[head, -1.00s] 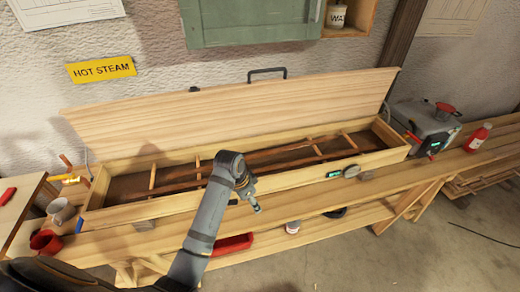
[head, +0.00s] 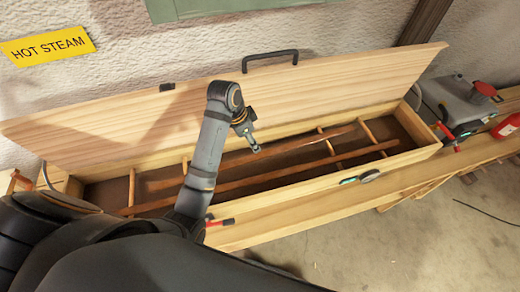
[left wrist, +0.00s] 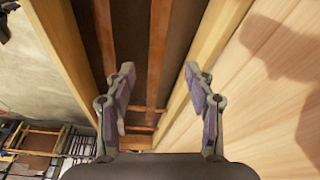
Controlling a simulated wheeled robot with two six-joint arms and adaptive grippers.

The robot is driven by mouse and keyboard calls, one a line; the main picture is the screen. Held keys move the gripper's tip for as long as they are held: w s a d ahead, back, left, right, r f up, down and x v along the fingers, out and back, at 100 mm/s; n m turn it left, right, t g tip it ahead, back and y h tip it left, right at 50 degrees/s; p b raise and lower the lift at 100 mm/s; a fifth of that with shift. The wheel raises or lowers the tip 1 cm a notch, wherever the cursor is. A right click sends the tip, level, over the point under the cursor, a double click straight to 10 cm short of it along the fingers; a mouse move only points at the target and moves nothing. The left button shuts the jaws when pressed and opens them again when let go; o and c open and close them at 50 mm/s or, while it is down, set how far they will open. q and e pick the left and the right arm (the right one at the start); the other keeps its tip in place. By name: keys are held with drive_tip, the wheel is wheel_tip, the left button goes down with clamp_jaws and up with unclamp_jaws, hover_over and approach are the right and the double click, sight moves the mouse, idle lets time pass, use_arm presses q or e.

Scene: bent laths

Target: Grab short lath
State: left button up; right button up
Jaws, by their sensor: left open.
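Two thin reddish-brown laths lie lengthwise in the open wooden steam box. The back lath (head: 290,146) looks shorter than the front lath (head: 255,182); my arm hides part of both. My left gripper (head: 256,148) is above the box near the back lath and holds nothing. In the left wrist view the left gripper (left wrist: 160,72) is open, its fingers spread wide above the back lath (left wrist: 158,45). The front lath (left wrist: 105,35) runs to the left, partly behind the left finger. My right gripper is not in view.
The box (head: 310,185) has thin cross slats (head: 368,131) inside. Its raised lid (head: 330,92) with a black handle stands behind my left arm. A grey steam unit (head: 462,105) and a red bottle (head: 507,127) are on the right.

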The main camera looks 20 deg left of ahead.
sight(260, 155)
use_arm(q)
drive_tip(key=x, duration=0.3)
drive_tip(key=shift+s+d+f+p, duration=0.15)
drive_tip(key=shift+s+f+p, duration=0.1)
drive_tip(key=shift+p, duration=0.15)
drive_tip(key=shift+w+f, duration=0.25)
drive_tip(key=shift+w+d+f+p, duration=0.15)
drive_tip(key=shift+w+f+p, duration=0.05)
drive_tip(key=shift+f+p, duration=0.45)
drive_tip(key=p+x, duration=0.1)
drive_tip(key=x, duration=0.2)
drive_tip(key=shift+s+d+f, duration=0.15)
drive_tip(key=shift+f, duration=0.2)
drive_tip(key=c, duration=1)
clamp_jaws()
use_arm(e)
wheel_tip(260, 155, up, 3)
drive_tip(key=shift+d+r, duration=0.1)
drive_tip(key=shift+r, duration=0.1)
